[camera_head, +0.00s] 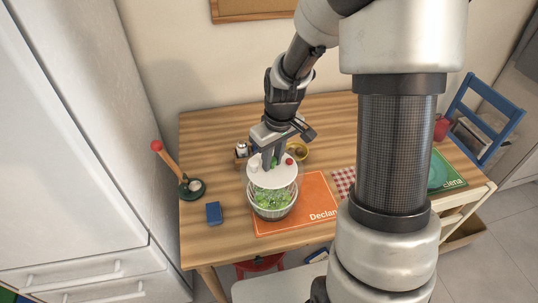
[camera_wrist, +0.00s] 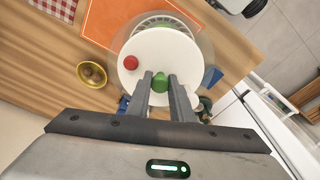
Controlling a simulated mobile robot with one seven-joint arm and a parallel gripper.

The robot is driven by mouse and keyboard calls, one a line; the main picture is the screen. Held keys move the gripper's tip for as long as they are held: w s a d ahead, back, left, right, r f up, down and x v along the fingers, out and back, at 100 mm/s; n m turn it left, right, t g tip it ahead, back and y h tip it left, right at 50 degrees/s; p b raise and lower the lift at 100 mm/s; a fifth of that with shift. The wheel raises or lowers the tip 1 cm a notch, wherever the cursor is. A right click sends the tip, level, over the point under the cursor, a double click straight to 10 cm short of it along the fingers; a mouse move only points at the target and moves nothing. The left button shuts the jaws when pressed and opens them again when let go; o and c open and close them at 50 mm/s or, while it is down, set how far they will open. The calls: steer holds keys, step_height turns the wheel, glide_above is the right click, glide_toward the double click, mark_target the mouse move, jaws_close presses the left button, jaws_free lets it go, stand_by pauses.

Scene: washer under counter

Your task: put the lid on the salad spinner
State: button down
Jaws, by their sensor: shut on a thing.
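The salad spinner (camera_head: 271,201) is a clear bowl with green leaves inside, standing on the wooden table at the left part of an orange mat. Its white lid (camera_head: 272,174) is over the back part of the bowl, and the front opening shows bare leaves. In the wrist view the lid (camera_wrist: 147,45) covers most of the bowl, and the bowl's rim (camera_wrist: 165,20) with its basket shows beyond the lid's upper edge. The lid has a red button and a green knob (camera_wrist: 160,82). My gripper (camera_wrist: 160,88) is shut on the green knob. Whether the lid touches the rim I cannot tell.
An orange mat (camera_head: 312,194) lies under the bowl. A yellow bowl (camera_wrist: 92,74) stands close to the lid. A blue box (camera_head: 214,213) and a dark round holder with a red-tipped wooden stick (camera_head: 168,162) are at the left. The table's back left is clear.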

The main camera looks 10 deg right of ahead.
mark_target(273, 170)
steer(key=shift+d+f, duration=0.1)
steer(key=shift+f, duration=0.15)
steer(key=shift+s+f+b, duration=0.15)
steer(key=shift+f+b, duration=2.2)
steer(key=shift+f, duration=0.7)
steer(key=shift+f, duration=0.15)
